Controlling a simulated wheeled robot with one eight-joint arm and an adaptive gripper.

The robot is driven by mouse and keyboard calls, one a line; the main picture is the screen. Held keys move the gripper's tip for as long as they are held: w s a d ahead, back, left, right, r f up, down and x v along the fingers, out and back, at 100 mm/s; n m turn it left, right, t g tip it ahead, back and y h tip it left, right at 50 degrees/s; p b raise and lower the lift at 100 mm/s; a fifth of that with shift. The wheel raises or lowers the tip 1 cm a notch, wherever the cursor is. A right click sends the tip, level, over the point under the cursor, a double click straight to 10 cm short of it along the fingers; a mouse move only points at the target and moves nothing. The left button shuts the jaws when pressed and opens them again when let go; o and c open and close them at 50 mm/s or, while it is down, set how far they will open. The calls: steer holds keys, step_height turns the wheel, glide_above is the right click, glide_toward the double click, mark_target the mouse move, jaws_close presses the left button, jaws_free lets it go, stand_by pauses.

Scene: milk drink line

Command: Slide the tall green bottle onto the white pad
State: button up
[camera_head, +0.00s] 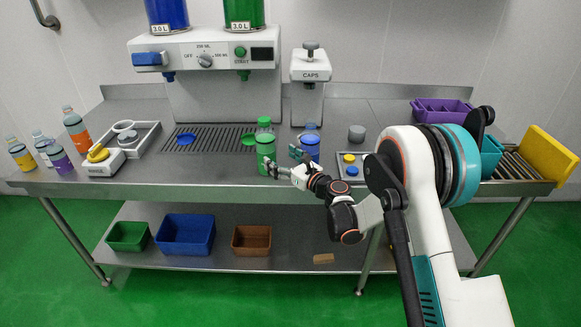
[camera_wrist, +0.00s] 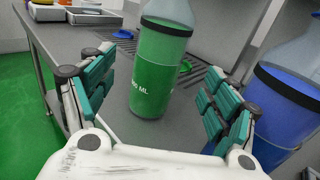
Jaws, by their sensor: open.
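The tall green bottle (camera_head: 265,149) stands upright near the front edge of the steel table, with a pale clear upper part above a dark band. In the wrist view the bottle (camera_wrist: 158,75) stands ahead of my gripper, between the lines of its two fingers. I cannot make out a plain white pad with certainty in either view.
A blue bottle (camera_head: 309,147) stands close to the right, just outside my right finger in the wrist view (camera_wrist: 286,108). A slotted drip grate (camera_head: 205,146) lies behind the green bottle. A small tray with yellow and blue caps (camera_head: 343,173) is at right.

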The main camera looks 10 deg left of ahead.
mark_target(272, 152)
steer(key=b+x, duration=0.1)
steer(key=x, duration=0.7)
steer(key=shift+b, duration=0.4)
steer(key=shift+c, duration=0.2)
steer(key=c, duration=1.6)
steer(key=shift+o, duration=0.2)
steer(key=shift+w+d+b, duration=0.15)
steer(key=shift+w+d, duration=0.15)
steer(key=shift+w, duration=0.4)
steer(key=shift+w+d+b, duration=0.15)
steer(key=shift+w+d, duration=0.2)
steer(key=shift+w, duration=0.4)
steer(key=shift+s, duration=0.1)
steer(key=shift+s+a, duration=0.1)
steer(key=shift+s, duration=0.05)
steer(key=shift+s+a+b, duration=0.2)
steer(key=shift+s+a, duration=0.05)
steer(key=shift+s, duration=0.35)
steer(key=shift+s+a+b, duration=0.15)
steer(key=shift+s+a, duration=0.1)
steer(key=shift+s, duration=0.35)
